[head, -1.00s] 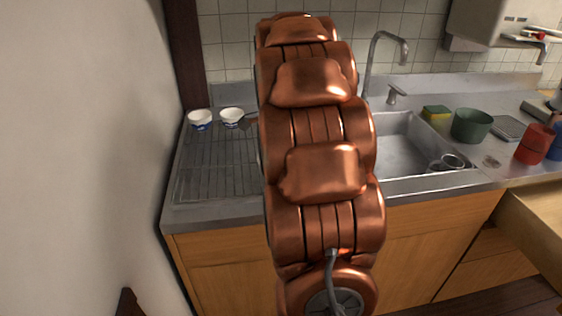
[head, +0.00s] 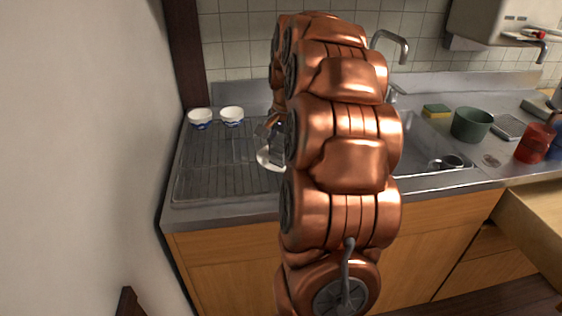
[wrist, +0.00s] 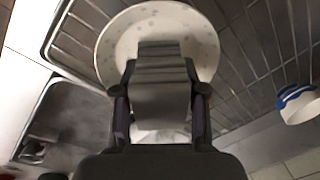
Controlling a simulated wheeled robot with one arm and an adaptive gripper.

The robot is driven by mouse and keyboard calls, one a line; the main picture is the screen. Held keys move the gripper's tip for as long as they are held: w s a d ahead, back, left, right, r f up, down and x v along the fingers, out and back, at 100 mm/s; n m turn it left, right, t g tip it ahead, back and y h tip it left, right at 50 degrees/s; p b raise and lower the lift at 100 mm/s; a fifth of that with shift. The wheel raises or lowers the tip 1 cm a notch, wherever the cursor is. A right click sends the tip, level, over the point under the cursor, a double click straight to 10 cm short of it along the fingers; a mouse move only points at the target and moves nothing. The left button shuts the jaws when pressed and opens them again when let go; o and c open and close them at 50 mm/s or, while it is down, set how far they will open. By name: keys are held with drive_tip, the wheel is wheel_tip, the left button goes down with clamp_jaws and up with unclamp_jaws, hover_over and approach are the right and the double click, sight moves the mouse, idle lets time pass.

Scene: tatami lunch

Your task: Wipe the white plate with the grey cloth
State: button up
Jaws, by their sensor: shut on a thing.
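The white plate (wrist: 200,38) with small speckles on its rim lies by the wire rack in the wrist view. In the head view its white edge (head: 265,158) shows beside my arm, which hides the rest. My gripper (wrist: 160,100) is shut on the grey cloth (wrist: 160,75), which spans between its fingers. The cloth overlaps the middle of the plate in the wrist view; I cannot tell whether it touches. In the head view my gripper (head: 275,130) is partly hidden by my arm.
Two white-and-blue bowls (head: 200,118) (head: 232,116) stand at the back of the drying rack (head: 205,170). The sink (head: 425,150) is to the right. A sponge (head: 437,111), a green pot (head: 471,124) and a red container (head: 534,143) stand beyond it.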

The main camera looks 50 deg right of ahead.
drive_tip(key=n, duration=0.6)
drive_tip(key=shift+w+d+y+p, duration=0.1)
drive_tip(key=shift+d+y+p, duration=0.1)
drive_tip(key=shift+y+p, duration=0.15)
drive_tip(key=shift+f+m+b, duration=0.1)
drive_tip(key=shift+m+b, duration=0.45)
drive_tip(key=shift+m, duration=0.35)
drive_tip(key=m+h+b, duration=0.1)
drive_tip(key=m, duration=0.3)
drive_tip(key=shift+a, duration=0.15)
drive_tip(key=m, duration=0.4)
drive_tip(key=shift+w+a, duration=0.1)
drive_tip(key=m, duration=0.3)
drive_tip(key=shift+w+a+m+h+p, duration=0.1)
drive_tip(key=shift+m+h+p, duration=0.25)
drive_tip(key=shift+m, duration=0.05)
drive_tip(key=n, duration=0.6)
drive_tip(key=shift+n+y, duration=0.4)
drive_tip(key=n, duration=0.4)
drive_tip(key=n+p, duration=0.1)
drive_tip(key=n, duration=0.2)
drive_tip(key=shift+s+r+y, duration=0.2)
drive_tip(key=shift+s+y, duration=0.15)
drive_tip(key=shift+y, duration=0.05)
